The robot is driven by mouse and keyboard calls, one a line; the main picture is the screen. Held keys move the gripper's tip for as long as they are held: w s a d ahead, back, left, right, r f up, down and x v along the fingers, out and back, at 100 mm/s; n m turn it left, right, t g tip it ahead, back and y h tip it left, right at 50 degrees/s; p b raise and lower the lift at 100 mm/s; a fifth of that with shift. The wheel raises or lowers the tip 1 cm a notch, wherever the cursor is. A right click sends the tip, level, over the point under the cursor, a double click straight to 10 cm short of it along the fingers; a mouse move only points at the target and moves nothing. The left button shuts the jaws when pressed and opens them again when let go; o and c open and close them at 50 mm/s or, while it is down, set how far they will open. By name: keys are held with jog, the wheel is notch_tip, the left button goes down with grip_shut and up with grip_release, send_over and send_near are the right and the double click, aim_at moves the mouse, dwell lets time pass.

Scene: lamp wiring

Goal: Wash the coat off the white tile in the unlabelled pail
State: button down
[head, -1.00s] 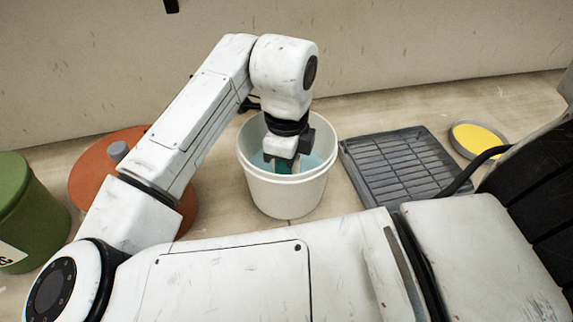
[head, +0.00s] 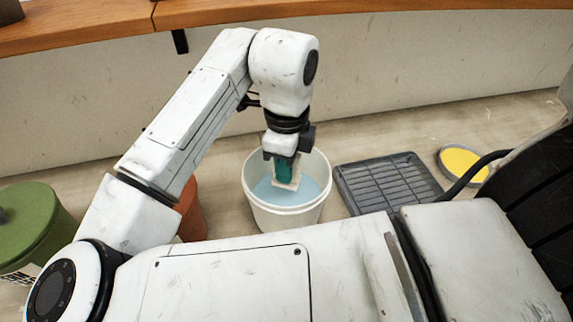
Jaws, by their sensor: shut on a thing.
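The white pail (head: 286,217) stands below my gripper, with pale blue liquid (head: 312,190) in it. No label shows on the side of the pail that I see. My gripper (head: 282,158) points down over the pail and is shut on the white tile (head: 289,180). The tile hangs within the pail's mouth, its lower end at or just above the liquid. A teal-green patch (head: 284,170) shows on the upper part of the tile, between the fingers. The tile's far side is hidden.
A grey ribbed tray (head: 390,183) lies right of the pail, with a round dish of yellow (head: 461,161) beyond it. A lidded green pail (head: 38,228) stands at the left. An orange-red container (head: 190,212) is mostly hidden behind my arm. A wooden ledge (head: 240,12) runs above.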

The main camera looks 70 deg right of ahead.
jog(key=shift+r+p, duration=2.45)
jog(key=shift+r, duration=0.9)
jog(key=shift+f, duration=0.15)
